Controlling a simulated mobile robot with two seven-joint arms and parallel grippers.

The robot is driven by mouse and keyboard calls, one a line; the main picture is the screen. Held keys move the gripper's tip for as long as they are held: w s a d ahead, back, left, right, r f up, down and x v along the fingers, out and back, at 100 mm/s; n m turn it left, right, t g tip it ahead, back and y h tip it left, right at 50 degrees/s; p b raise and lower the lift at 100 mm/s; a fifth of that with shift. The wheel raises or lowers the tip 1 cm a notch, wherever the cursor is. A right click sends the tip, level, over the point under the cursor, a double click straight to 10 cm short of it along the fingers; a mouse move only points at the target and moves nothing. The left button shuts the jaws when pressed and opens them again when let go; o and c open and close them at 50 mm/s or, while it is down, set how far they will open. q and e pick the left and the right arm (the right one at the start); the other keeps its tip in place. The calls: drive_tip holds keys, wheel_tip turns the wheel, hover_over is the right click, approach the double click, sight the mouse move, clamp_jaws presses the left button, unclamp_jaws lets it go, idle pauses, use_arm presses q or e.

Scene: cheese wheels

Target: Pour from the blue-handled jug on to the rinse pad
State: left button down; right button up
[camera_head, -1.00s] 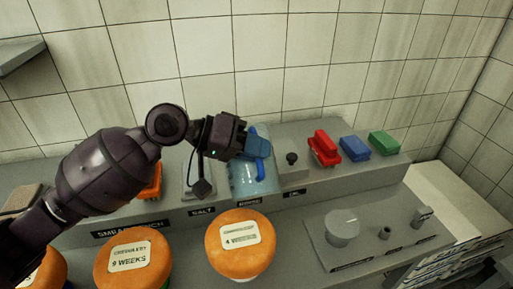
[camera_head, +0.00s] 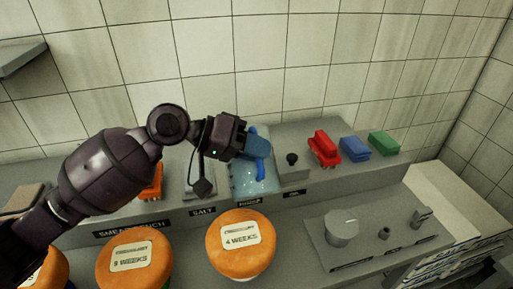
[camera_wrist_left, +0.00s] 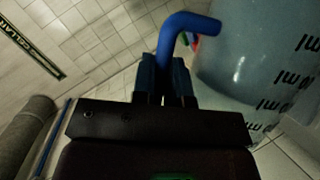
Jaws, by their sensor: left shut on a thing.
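The blue-handled jug (camera_head: 256,180) is a see-through, pale blue vessel at the back ledge, behind the label that reads RINSE. My left gripper (camera_head: 254,146) is shut on its blue handle, at the jug's upper part. In the left wrist view the jug (camera_wrist_left: 240,75) fills the upper right, with dark "ml" marks on its wall, and the blue handle (camera_wrist_left: 190,22) rises from between the fingers. I cannot tell whether the jug's base touches the ledge. A rinse pad cannot be told apart from the pale blue area there. My right gripper is not in view.
Red (camera_head: 323,148), blue (camera_head: 355,149) and green (camera_head: 384,143) brushes or blocks lie on the ledge to the right. Orange cheese wheels (camera_head: 240,262) stand in front. A grey panel (camera_head: 372,240) with a dial is front right.

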use_arm(q)
drive_tip(key=shift+r, duration=0.1)
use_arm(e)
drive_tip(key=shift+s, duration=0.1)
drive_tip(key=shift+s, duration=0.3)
use_arm(q)
drive_tip(key=shift+w+p, duration=0.1)
drive_tip(key=shift+p, duration=0.25)
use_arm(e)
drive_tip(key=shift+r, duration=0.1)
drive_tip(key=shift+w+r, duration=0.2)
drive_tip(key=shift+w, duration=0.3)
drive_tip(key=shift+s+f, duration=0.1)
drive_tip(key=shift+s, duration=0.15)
use_arm(q)
drive_tip(key=shift+r, duration=0.1)
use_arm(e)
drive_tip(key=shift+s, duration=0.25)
use_arm(q)
drive_tip(key=shift+w+p, duration=0.15)
drive_tip(key=shift+p, duration=0.15)
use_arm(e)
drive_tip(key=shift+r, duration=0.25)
